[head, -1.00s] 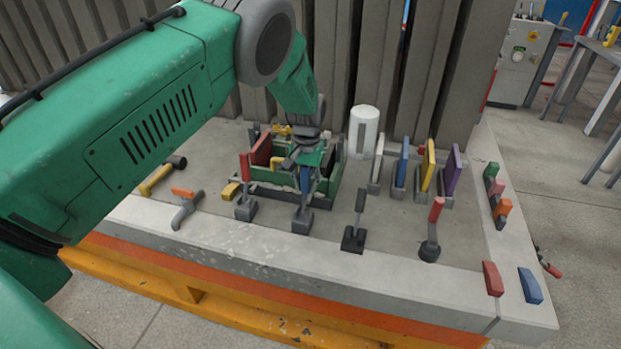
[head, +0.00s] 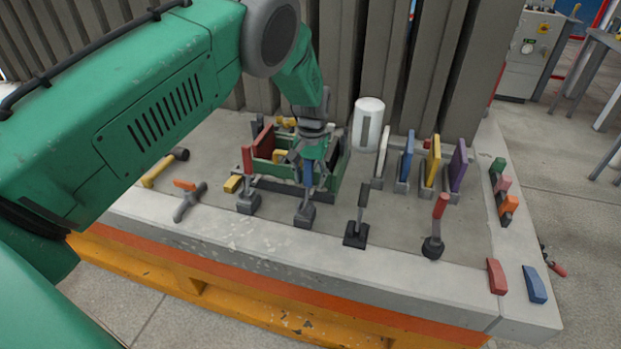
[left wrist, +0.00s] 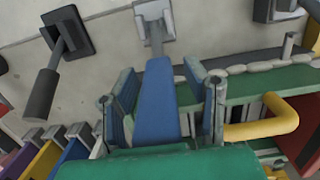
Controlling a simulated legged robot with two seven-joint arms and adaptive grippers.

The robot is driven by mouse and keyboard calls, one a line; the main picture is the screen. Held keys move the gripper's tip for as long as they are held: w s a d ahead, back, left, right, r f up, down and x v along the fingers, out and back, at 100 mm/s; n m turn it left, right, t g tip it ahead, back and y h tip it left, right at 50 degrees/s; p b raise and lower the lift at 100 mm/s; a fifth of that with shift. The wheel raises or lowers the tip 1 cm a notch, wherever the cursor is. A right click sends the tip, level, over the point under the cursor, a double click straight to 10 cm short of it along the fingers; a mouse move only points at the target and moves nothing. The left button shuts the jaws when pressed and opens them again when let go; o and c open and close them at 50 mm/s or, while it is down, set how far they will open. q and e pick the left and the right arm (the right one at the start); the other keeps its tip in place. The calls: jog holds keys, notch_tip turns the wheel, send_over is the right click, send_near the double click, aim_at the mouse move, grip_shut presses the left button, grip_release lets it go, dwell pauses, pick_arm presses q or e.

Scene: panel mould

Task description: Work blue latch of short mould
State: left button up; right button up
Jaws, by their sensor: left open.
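The blue latch is a lever with a blue handle (head: 308,174) on a grey base (head: 305,215), in front of the short mould. The mould (head: 335,182) has low green walls and a red panel (head: 264,142). My left gripper (head: 311,158) is open over the front of the mould, at the latch's upper end. In the left wrist view the blue handle (left wrist: 158,100) lies between the two spread fingers (left wrist: 160,108), with a gap to each side visible. The latch's grey base (left wrist: 153,18) is beyond the fingertips. My right gripper is not in view.
A red-handled lever (head: 248,180) stands left of the blue latch. A black lever (head: 358,222) and another red-handled lever (head: 435,228) stand to its right. A white cylinder (head: 367,125) and upright coloured panels (head: 432,162) are behind right. Bare slab lies in front.

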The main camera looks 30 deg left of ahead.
pick_arm(q)
jog(key=shift+r, duration=0.25)
notch_tip(320, 180, up, 11)
jog(key=w, duration=0.1)
jog(key=shift+w+a+r, duration=0.15)
dwell(0.6)
